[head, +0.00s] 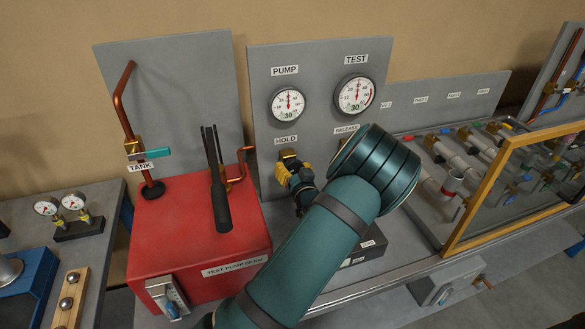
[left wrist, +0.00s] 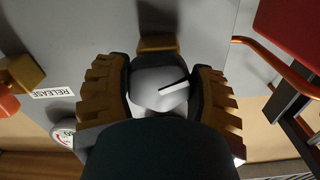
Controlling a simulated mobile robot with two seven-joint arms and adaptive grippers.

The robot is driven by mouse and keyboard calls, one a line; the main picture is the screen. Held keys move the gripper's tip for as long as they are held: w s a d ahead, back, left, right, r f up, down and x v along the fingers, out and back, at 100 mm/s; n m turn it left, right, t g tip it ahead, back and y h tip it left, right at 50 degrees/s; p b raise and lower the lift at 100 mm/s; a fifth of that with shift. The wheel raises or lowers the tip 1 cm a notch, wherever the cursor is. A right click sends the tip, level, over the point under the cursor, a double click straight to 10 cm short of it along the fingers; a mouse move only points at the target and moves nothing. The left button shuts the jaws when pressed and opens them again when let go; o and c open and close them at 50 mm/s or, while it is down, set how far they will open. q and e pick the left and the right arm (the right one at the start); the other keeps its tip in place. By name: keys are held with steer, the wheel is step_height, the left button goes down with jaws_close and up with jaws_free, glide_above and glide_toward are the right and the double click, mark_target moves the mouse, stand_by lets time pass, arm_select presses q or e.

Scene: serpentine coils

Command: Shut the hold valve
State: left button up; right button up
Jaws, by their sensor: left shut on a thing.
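The hold valve is on the grey panel under the HOLD label (head: 286,140). Its brass body (left wrist: 157,45) and its grey knob (left wrist: 160,90) with a slanted white mark show in the left wrist view. My left gripper (head: 294,173) is at this valve in the head view. In the left wrist view its toothed fingers (left wrist: 160,88) are on both sides of the knob and shut on it. In the head view the gripper hides the knob. My right gripper is in neither view.
The PUMP gauge (head: 288,104) and TEST gauge (head: 356,95) are above. The RELEASE label (left wrist: 53,92) and a brass fitting (left wrist: 20,78) are beside the hold valve. A red pump box (head: 200,240) with a black lever (head: 218,190) stands left. A wood-framed clear panel (head: 487,190) stands right.

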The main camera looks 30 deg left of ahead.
arm_select(q)
steer(key=m+p, duration=0.1)
steer(key=m, duration=0.5)
steer(key=m+p, duration=0.1)
steer(key=m, duration=0.5)
steer(key=shift+s+r+m, duration=0.1)
steer(key=shift+m, duration=0.3)
steer(key=m, duration=0.4)
steer(key=shift+m, duration=0.3)
steer(key=m+b, duration=0.1)
steer(key=m, duration=0.3)
steer(key=shift+m, duration=0.4)
steer(key=o, duration=1.2)
steer(key=shift+r, duration=0.1)
steer(key=v, duration=1.2)
